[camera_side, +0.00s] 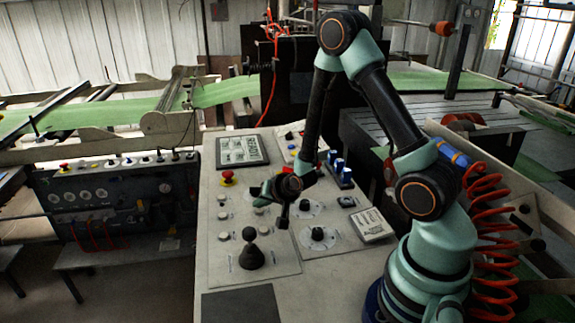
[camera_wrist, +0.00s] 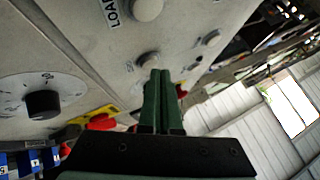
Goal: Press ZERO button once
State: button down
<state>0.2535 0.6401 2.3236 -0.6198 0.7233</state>
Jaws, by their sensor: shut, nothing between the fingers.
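My gripper (camera_side: 283,220) is shut and empty, low over the grey control panel (camera_side: 225,283) in the side view. In the wrist view its two green fingers (camera_wrist: 158,73) are together, with their tips close to a round pale button (camera_wrist: 149,59). I cannot tell whether they touch it. The label beside this button is too small to read, so I cannot tell if it is the ZERO button. Another round button (camera_wrist: 147,9), beside a label starting "LOA", is further up. Several pale buttons (camera_side: 222,215) sit on the left of the panel in the side view.
A black joystick (camera_side: 251,256) stands at the panel's front. A dial knob (camera_side: 318,234) is right of my gripper, and blue switches (camera_side: 340,170) stand behind it. A red stop button (camera_side: 228,177) and a screen (camera_side: 243,150) are at the back left.

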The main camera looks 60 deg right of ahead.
aim_at(261, 215)
jog(key=shift+f, duration=0.45)
dwell(0.6)
jog(key=shift+r, duration=0.85)
jog(key=shift+r, duration=2.5)
jog(key=shift+r, duration=0.1)
